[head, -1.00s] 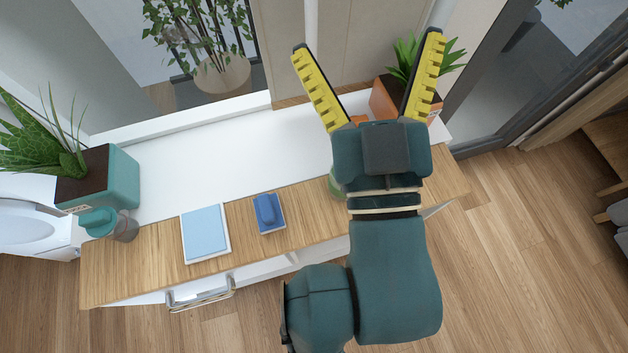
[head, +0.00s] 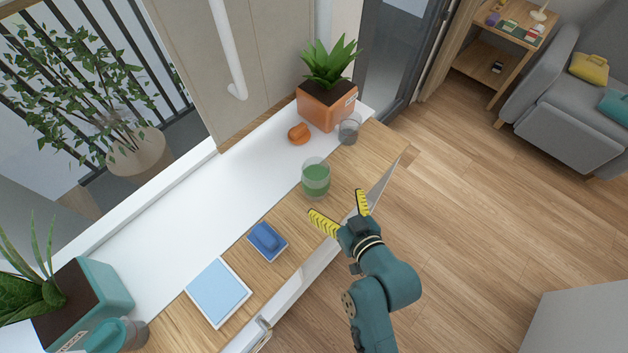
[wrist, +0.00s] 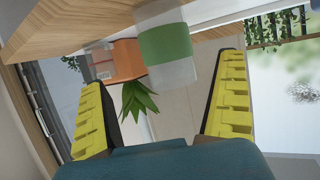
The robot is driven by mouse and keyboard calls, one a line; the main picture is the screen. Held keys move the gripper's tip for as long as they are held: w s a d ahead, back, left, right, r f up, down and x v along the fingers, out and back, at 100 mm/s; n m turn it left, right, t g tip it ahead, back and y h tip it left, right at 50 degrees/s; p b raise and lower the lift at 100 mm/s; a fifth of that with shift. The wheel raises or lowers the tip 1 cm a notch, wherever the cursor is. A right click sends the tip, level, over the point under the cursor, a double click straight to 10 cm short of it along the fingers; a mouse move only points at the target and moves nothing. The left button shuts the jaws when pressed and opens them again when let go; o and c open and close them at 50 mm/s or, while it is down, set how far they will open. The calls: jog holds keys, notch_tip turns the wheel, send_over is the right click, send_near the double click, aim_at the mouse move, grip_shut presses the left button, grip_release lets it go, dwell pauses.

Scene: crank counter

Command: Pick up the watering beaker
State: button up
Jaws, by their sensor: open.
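A clear beaker with a green band (head: 316,178) stands upright on the wooden counter; it is the likeliest watering beaker. A smaller clear grey glass (head: 349,128) stands beside the orange planter. My gripper (head: 336,202) is open and empty at the counter's front edge, its yellow fingers pointing towards the green-banded beaker, apart from it. In the wrist view the green-banded beaker (wrist: 165,44) appears upside down, beyond and between the spread fingers, right of the orange planter (wrist: 119,59).
The orange planter (head: 327,108) and an orange object (head: 299,133) are behind the beaker. A blue item on a small tray (head: 267,239) and a light-blue pad (head: 217,291) lie left of it. A teal planter (head: 97,292) is far left. Bare counter (head: 375,160) lies right.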

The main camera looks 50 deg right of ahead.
aim_at(324, 188)
jog(key=x, duration=0.4)
jog(key=shift+w+d+f, duration=0.1)
jog(key=shift+w, duration=0.25)
jog(key=x, duration=0.5)
jog(key=shift+w+a+r, duration=0.15)
jog(key=shift+a+r, duration=0.15)
jog(key=shift+w+d+f, duration=0.1)
jog(key=shift+w+f, duration=0.05)
jog(key=shift+f, duration=0.05)
jog(key=c, duration=1)
jog(key=shift+r, duration=0.15)
jog(key=shift+c, duration=1.4)
jog(key=shift+r, duration=0.15)
